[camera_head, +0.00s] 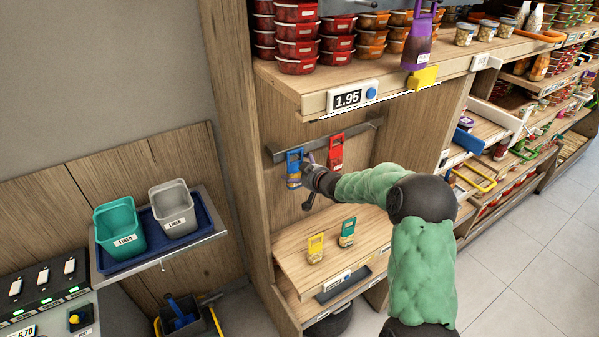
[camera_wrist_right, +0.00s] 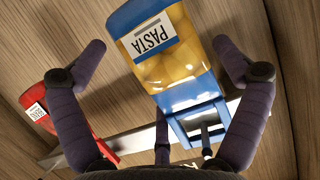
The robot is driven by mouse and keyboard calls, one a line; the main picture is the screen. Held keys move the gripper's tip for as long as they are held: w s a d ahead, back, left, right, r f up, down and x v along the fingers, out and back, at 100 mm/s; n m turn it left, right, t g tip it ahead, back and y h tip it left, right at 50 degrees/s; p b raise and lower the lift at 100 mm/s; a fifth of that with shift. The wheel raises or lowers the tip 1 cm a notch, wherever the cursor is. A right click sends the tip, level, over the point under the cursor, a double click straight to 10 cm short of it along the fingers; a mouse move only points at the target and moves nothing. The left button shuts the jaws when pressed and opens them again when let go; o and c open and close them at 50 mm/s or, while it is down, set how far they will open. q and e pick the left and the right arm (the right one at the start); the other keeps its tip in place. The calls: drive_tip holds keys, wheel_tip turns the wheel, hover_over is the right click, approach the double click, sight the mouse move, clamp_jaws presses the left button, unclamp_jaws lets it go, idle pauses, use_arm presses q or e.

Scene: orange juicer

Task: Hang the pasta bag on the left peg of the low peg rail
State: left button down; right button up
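The pasta bag (camera_head: 294,170) has a blue top with a handle, yellow pasta and a white PASTA label. It is at the left end of the low grey peg rail (camera_head: 372,125). In the right wrist view the pasta bag (camera_wrist_right: 168,65) lies between the fingers, and a peg appears to pass through its handle opening. My right gripper (camera_head: 308,184) is at the bag; in the wrist view its fingers (camera_wrist_right: 165,62) are spread, with a gap on the label side. Whether the right fingertip touches the bag I cannot tell. My left gripper is out of view.
A red bag (camera_head: 335,154) hangs on the rail to the right; it also shows in the wrist view (camera_wrist_right: 75,122). A yellow-topped bag (camera_head: 315,248) and a green-topped bag (camera_head: 347,232) stand on the lower shelf (camera_head: 300,270). A shelf with a price tag (camera_head: 348,98) overhangs the rail.

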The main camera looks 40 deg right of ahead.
drive_tip(key=shift+r, duration=0.1)
drive_tip(key=d+v, duration=0.1)
drive_tip(key=v, duration=1.1)
drive_tip(key=shift+a, duration=0.45)
drive_tip(key=shift+f, duration=0.2)
drive_tip(key=w+a+f+m+g+y+b, duration=0.1)
drive_tip(key=a+f+b, duration=0.1)
drive_tip(key=a+f, duration=0.5)
drive_tip(key=w+a+f+g+y+b, duration=0.15)
drive_tip(key=a+f, duration=0.25)
drive_tip(key=f, duration=0.6)
drive_tip(key=s+a+f+m+g+y+b, duration=0.1)
drive_tip(key=s+a+f+g+b, duration=0.15)
drive_tip(key=a+f, duration=0.65)
drive_tip(key=s+a+f+g+y+b, duration=0.15)
drive_tip(key=s+a+f, duration=0.25)
drive_tip(key=a+f, duration=0.5)
drive_tip(key=s+a+f+g+b, duration=0.2)
drive_tip(key=s+a+f, duration=0.3)
drive_tip(key=s+f, duration=0.3)
drive_tip(key=s+a+f+g+b, duration=0.2)
drive_tip(key=s+a+f+g, duration=0.2)
drive_tip(key=s+f, duration=0.3)
drive_tip(key=s+a, duration=0.1)
drive_tip(key=s, duration=0.2)
drive_tip(key=shift+f+n, duration=0.3)
drive_tip(key=shift+f, duration=0.1)
